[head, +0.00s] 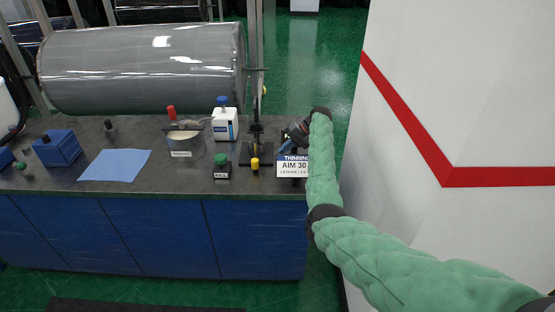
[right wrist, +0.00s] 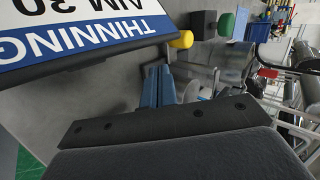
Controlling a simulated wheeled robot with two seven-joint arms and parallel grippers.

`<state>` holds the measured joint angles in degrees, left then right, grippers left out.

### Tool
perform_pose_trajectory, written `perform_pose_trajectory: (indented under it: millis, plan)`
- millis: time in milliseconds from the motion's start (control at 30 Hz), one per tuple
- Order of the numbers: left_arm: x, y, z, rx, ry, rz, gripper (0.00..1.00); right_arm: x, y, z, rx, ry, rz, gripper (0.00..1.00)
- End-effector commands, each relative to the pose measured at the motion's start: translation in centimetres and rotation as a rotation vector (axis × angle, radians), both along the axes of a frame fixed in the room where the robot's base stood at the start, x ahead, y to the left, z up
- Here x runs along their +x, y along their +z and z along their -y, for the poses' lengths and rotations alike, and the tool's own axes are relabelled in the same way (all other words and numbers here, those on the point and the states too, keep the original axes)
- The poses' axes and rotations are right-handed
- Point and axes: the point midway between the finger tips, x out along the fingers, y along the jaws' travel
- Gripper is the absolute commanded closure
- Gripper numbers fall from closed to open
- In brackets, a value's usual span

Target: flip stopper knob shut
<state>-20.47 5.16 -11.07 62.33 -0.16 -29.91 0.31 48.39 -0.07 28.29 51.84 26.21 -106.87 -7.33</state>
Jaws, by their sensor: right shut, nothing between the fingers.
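Several coloured knobs stand on the grey counter (head: 60,180); I cannot tell which one is the stopper knob. A yellow knob (head: 255,163) is at the foot of a black upright stand (head: 256,130); it also shows in the right wrist view (right wrist: 182,40). A green knob (head: 221,159) tops a small black labelled box (head: 222,172). My right gripper (head: 286,144) is shut and empty, just behind the sign and right of the stand. Its blue-grey fingers (right wrist: 158,80) point toward the counter items and look apart from the yellow knob. My left gripper is out of view.
A white and blue THINNING sign (head: 292,164) stands close beside my right gripper. A white bottle with a blue cap (head: 225,122) and a pot with a red knob (head: 186,141) are left. A large wrapped roll (head: 140,70) lies behind. A white wall (head: 450,90) is right.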

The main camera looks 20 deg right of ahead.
Motion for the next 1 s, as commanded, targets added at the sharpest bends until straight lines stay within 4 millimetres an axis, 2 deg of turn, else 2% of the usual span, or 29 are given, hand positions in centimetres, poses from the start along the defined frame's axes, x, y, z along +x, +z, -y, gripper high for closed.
perform_pose_trajectory:
  millis: [100,300,867,1000]
  plan:
    - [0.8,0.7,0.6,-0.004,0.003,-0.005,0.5,-0.1,0.9,1.4,-0.002,-0.002,0.0,1.0]
    - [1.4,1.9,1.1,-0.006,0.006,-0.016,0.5,-0.2,2.1,2.4,-0.001,-0.001,0.001,1.0]
    - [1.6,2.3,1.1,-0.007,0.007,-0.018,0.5,-0.2,2.4,2.7,-0.001,-0.001,0.0,1.0]
    - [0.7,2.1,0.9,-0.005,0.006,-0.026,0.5,-0.2,3.3,2.7,-0.001,-0.001,0.0,1.0]
